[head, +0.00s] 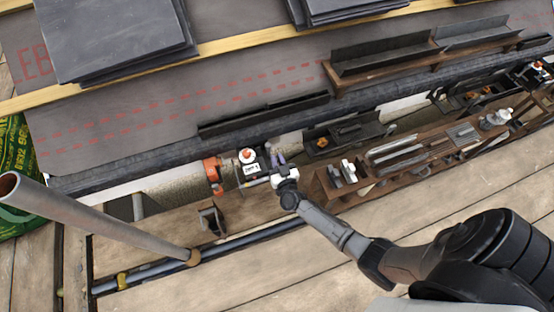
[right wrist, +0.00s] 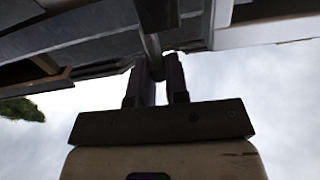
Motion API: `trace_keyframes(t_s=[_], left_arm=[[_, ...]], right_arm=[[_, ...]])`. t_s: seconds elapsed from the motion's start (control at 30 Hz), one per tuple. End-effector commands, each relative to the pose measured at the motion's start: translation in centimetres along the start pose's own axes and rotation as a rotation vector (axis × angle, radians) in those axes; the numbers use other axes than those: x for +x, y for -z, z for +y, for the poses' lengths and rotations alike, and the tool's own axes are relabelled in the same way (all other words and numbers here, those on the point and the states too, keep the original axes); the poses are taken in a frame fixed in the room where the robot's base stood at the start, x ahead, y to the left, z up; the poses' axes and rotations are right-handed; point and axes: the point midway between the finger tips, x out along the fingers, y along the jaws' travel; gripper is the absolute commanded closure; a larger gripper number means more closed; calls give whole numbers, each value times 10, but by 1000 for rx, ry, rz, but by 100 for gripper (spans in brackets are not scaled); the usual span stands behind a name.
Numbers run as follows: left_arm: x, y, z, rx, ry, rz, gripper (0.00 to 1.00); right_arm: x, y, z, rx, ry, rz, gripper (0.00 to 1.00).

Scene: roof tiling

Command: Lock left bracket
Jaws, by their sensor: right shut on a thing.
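The left bracket (head: 251,169) is a small dark unit with a white label and a round white-and-orange top, at the roof's lower edge in the head view. My right gripper (head: 277,159) is right beside it, its purple fingers pointing up at the edge. In the right wrist view my right gripper (right wrist: 158,78) is shut on a thin dark bar (right wrist: 151,42) that runs up between its fingers. The bar looks like a lever, but where it joins the bracket is not clear. My left gripper is not in view.
An orange clamp (head: 212,174) sits just left of the bracket. A wooden tray (head: 325,184) with metal pieces lies to the right. A grey scaffold pole (head: 100,222) crosses the left. Dark slates (head: 115,40) are stacked on the roof. Bare planks (head: 260,265) lie in front.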

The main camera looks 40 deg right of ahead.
Motion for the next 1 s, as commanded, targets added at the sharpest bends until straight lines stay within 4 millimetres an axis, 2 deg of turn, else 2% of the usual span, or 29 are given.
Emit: trace_keyframes(t_s=[0.47, 1.0], left_arm=[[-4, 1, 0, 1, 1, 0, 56], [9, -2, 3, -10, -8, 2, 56]], right_arm=[[0, -4, 17, 366, -1, -2, 100], [0, -19, 36, 880, -1, -1, 100]])
